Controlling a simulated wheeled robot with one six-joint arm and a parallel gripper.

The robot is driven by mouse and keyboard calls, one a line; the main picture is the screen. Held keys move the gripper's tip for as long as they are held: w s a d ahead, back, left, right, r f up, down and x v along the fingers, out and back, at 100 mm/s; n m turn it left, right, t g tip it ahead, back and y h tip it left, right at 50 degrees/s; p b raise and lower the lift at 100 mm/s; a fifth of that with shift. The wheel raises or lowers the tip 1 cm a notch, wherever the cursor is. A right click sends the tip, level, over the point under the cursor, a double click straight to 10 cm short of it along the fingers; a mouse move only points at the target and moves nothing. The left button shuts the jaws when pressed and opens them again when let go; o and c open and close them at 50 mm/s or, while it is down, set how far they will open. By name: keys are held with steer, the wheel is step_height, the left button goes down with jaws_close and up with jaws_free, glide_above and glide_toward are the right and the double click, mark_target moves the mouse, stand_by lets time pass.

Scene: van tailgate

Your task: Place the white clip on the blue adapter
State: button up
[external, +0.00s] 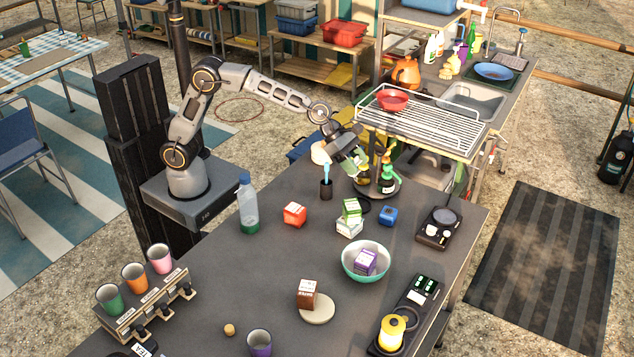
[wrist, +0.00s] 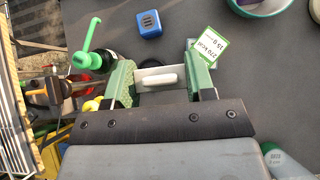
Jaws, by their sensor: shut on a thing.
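My gripper (external: 352,165) is over the far part of the grey table, beside the bottles. In the wrist view its green-padded fingers (wrist: 160,77) are shut on the white clip (wrist: 158,79), a small pale piece with a rounded bar lying across between them. I cannot make out the clip in the external view. The blue adapter (external: 387,215) is a small blue cube on the table, right of the green and white boxes. It also shows at the top of the wrist view (wrist: 149,24), beyond the fingertips and apart from the clip, with dark slots on its upper face.
A green pump bottle (external: 387,178) stands on a round tray close to my gripper; its green top (wrist: 85,45) is just left of the fingers. Green and white boxes (external: 350,215) stand left of the adapter. A bowl (external: 366,262) and a black scale (external: 438,228) stand nearby.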

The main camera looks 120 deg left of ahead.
steer(key=w+a+f+p, duration=0.1)
steer(key=w+a+f, duration=0.15)
steer(key=w, duration=0.45)
glide_above(389, 211)
steer(key=f, duration=0.6)
steer(key=shift+s, duration=0.25)
steer(key=shift+w+f, duration=0.15)
steer(key=shift+f, duration=1.55)
steer(key=shift+f, duration=0.1)
steer(key=o, duration=0.9)
